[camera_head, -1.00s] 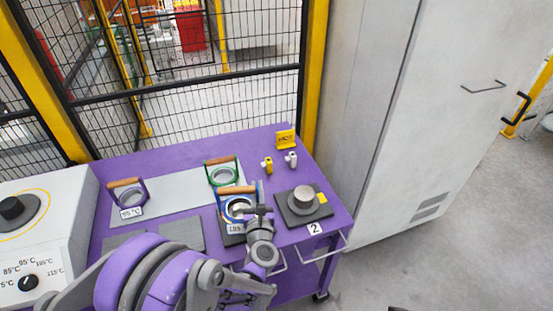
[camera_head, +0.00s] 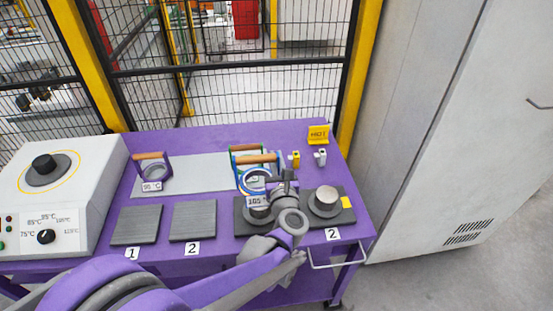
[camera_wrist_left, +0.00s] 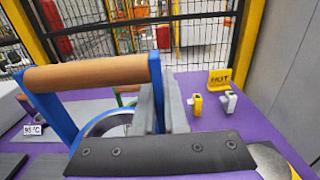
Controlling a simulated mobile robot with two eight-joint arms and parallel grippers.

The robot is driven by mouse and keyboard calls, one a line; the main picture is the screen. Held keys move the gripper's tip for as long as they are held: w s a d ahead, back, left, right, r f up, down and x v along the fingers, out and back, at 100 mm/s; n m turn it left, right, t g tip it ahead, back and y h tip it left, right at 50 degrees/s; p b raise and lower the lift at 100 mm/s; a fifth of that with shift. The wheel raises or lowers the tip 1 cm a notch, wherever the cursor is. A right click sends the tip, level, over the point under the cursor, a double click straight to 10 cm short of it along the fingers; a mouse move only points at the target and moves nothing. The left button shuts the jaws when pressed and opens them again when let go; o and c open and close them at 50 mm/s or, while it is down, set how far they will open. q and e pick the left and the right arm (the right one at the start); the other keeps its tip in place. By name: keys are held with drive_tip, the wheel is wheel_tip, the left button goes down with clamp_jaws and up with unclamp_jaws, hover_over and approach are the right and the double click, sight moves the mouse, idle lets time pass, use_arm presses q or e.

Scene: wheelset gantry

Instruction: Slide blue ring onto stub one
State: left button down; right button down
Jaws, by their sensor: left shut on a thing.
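The blue ring with a wooden handle (camera_head: 257,158) and a 105 label is held upright by my left gripper (camera_head: 284,180). In the left wrist view its blue post (camera_wrist_left: 58,122) and handle show close up, with the fingers (camera_wrist_left: 160,105) shut at the right post. In the head view the ring appears above and slightly behind stub one (camera_head: 259,213), a grey stub on a dark plate, partly hidden by my gripper. I cannot tell whether the ring is centred over it. Stub two (camera_head: 326,198) stands bare to the right. My right gripper is out of view.
A green ring (camera_head: 234,157) stands directly behind the blue one. A 95 °C ring (camera_head: 153,172) stands at the left back. Plates 1 (camera_head: 138,223) and 2 (camera_head: 194,219) are empty. A HOT sign (camera_head: 318,134) and small yellow and white objects stand at the back right.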

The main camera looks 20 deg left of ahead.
use_arm(q)
wheel_tip(320, 180, down, 6)
drive_tip(key=b, duration=0.4)
drive_tip(key=shift+r, duration=0.15)
drive_tip(key=shift+f+b, duration=2.5)
drive_tip(key=shift+f, duration=0.55)
idle(0.9)
drive_tip(key=c, duration=0.9)
unclamp_jaws()
drive_tip(key=v, duration=1.1)
drive_tip(key=shift+a+r, duration=0.1)
